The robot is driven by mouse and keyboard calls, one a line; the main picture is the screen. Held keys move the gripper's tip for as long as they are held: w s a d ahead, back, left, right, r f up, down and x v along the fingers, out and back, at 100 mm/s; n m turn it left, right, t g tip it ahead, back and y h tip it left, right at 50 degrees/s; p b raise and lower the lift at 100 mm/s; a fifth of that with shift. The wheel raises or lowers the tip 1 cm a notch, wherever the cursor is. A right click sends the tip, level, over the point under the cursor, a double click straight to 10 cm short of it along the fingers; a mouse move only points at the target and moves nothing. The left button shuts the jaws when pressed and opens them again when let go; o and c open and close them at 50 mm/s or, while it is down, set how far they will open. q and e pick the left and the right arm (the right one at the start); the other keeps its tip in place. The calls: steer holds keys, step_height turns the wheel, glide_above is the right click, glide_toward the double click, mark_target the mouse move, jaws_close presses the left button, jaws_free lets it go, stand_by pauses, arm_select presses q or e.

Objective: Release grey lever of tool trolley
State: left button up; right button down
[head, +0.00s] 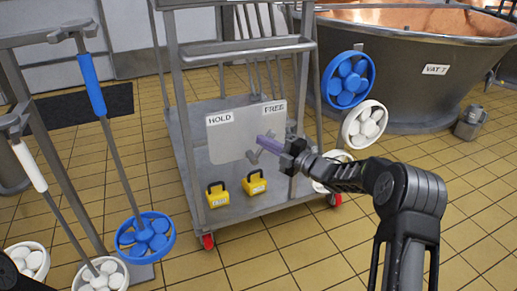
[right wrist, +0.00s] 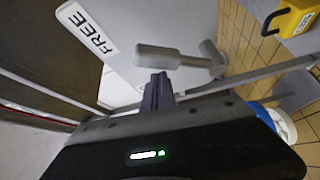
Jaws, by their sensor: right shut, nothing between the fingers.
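The tool trolley (head: 178,90) stands in the middle of the head view, with a pale panel (head: 222,145) labelled HOLD at left and FREE at right. The grey lever (head: 254,157) shows partly in front of the panel, below the FREE label, partly hidden by my right gripper (head: 268,144). In the right wrist view the lever (right wrist: 172,58) lies across the picture near the FREE label (right wrist: 87,30). My right gripper's purple fingers (right wrist: 157,94) are shut and empty, right beside the lever's thick end; I cannot tell whether they touch it.
Two yellow padlock-shaped blocks (head: 217,195) stand on the trolley's lower deck. Tools with blue and white round heads (head: 147,236) hang at left, and others (head: 348,80) at right. A copper vat (head: 400,75) stands behind right. Tiled floor is open at lower right.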

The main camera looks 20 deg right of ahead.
arm_select(q)
steer(key=shift+w+f+b, duration=0.1)
steer(key=shift+f+b, duration=0.4)
steer(key=shift+f, duration=0.05)
arm_select(e)
steer(key=shift+d+f, duration=0.35)
steer(key=shift+d, duration=0.4)
